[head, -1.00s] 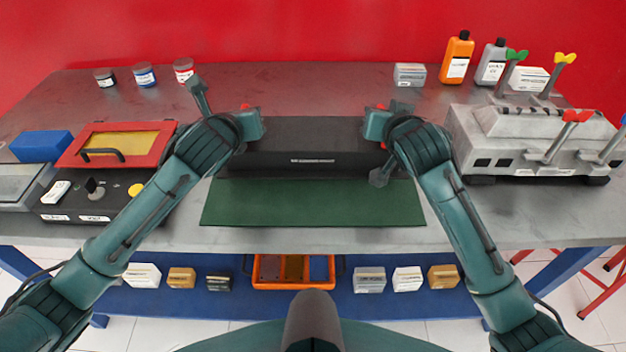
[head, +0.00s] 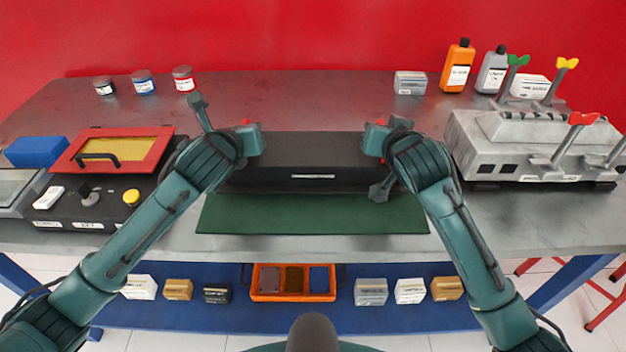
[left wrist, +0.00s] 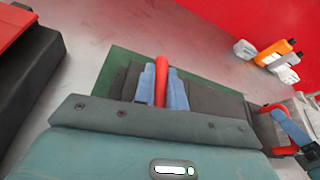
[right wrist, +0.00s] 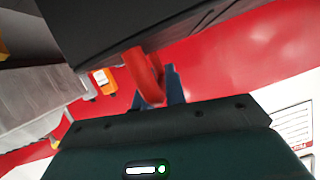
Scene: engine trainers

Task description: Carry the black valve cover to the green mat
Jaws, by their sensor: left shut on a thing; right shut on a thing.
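The black valve cover (head: 310,155) is a long dark box with a pale label on its front and a red grip at each end. It is level and lies over the back part of the green mat (head: 312,220), whose front strip is bare. I cannot tell whether it touches the mat. My left gripper (head: 252,138) is shut on the left red grip (left wrist: 161,85), its blue fingers on both sides. My right gripper (head: 372,138) is shut on the right red grip (right wrist: 142,72). The cover (right wrist: 130,25) fills the upper part of the right wrist view.
A red-framed box (head: 112,150) and a black control panel (head: 95,205) stand to the left. A grey engine block (head: 535,150) with coloured-handled levers stands to the right. Cans (head: 143,84) and bottles (head: 457,67) line the back. The bench front edge is clear.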

